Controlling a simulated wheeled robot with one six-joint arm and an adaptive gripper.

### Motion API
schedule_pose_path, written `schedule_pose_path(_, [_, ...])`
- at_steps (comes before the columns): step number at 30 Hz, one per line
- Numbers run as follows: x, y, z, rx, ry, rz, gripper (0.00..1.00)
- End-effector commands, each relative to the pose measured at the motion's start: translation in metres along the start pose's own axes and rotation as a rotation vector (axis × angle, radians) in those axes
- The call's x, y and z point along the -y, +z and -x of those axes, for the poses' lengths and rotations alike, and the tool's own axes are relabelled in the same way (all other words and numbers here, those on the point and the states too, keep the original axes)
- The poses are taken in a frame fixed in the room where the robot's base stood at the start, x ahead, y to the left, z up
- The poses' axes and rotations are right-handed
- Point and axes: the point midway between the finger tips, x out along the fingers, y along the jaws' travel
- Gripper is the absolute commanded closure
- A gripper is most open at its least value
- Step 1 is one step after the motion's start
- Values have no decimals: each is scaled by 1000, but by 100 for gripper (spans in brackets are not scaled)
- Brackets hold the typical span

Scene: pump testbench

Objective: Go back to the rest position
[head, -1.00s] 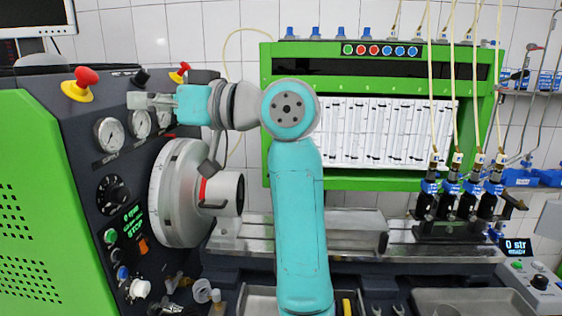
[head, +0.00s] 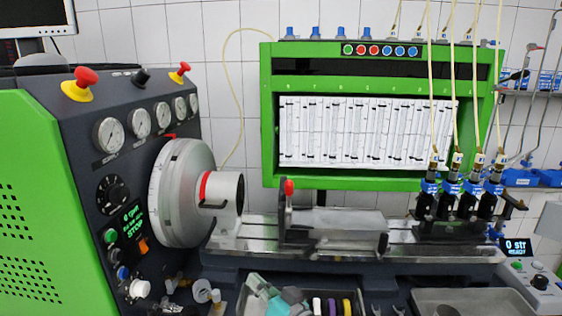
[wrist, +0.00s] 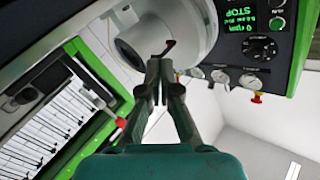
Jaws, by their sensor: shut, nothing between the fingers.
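Behind the fingertips in that view is the light grey drum of the test bench (wrist: 180,25), with a gap I cannot judge. In the head view, only a small teal and grey part of my arm shows low at the bottom edge, left of centre. I cannot clearly make out the fingers there.
The green bench housing (head: 30,200) with gauges, knobs and red buttons stands at left. The drum (head: 180,195), metal rail (head: 340,240) and red-knobbed lever (head: 289,188) lie across the middle. Pump injectors (head: 455,200) with hoses stand at right. A tray (head: 480,300) is in front.

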Motion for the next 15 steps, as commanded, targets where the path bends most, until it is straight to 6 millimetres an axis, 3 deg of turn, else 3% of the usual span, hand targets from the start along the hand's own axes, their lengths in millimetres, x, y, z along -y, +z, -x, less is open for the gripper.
schedule_pose_path(1, [-12,19,14,1,36,-7,100])
schedule_pose_path(6, [-43,68,60,-11,150,-14,100])
schedule_pose_path(15, [-75,142,157,-21,335,4,100])
